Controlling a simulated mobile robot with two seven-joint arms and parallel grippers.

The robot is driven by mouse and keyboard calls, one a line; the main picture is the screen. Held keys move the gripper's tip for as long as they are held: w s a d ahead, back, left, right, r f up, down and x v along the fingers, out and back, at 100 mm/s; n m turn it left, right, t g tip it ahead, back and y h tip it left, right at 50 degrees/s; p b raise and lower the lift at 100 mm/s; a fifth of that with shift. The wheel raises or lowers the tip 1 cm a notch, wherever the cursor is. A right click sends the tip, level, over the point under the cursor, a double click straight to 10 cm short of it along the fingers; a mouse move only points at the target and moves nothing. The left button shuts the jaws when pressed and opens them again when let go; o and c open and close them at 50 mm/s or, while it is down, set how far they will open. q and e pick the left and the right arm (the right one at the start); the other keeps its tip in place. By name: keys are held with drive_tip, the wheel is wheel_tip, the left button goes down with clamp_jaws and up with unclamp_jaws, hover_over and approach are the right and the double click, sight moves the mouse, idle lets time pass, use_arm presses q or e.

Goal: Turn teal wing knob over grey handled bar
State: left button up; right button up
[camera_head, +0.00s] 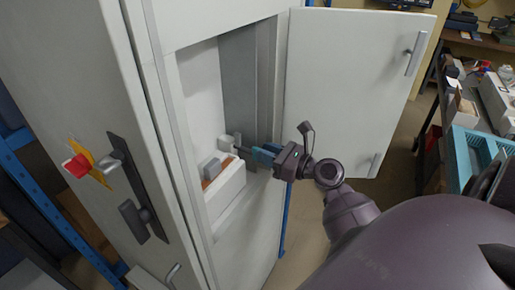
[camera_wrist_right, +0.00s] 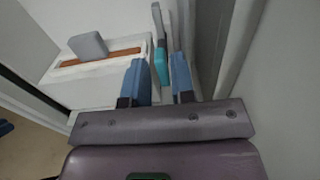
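The teal wing knob (camera_wrist_right: 161,66) is inside the cabinet, its teal part between the two blue fingers of my right gripper (camera_wrist_right: 158,72). A narrow grey piece rises beyond the teal part. The fingers are close to the knob on both sides; whether they press on it cannot be told. In the head view my right gripper (camera_head: 259,154) reaches into the cabinet opening from the right, hiding most of the knob. A grey block (camera_wrist_right: 88,46), seemingly the bar's handle, stands in a brown slot on a white box. It also shows in the head view (camera_head: 210,168). My left gripper is out of view.
The cabinet door (camera_head: 350,85) with a grey handle stands open on the right. The white box (camera_head: 225,192) sits low in the opening. A dark handle plate (camera_head: 137,187) and a red knob (camera_head: 77,166) are on the left panel. A cluttered bench is at far right.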

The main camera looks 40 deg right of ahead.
sight(237, 145)
drive_tip(key=shift+x, duration=1.55)
clamp_jaws()
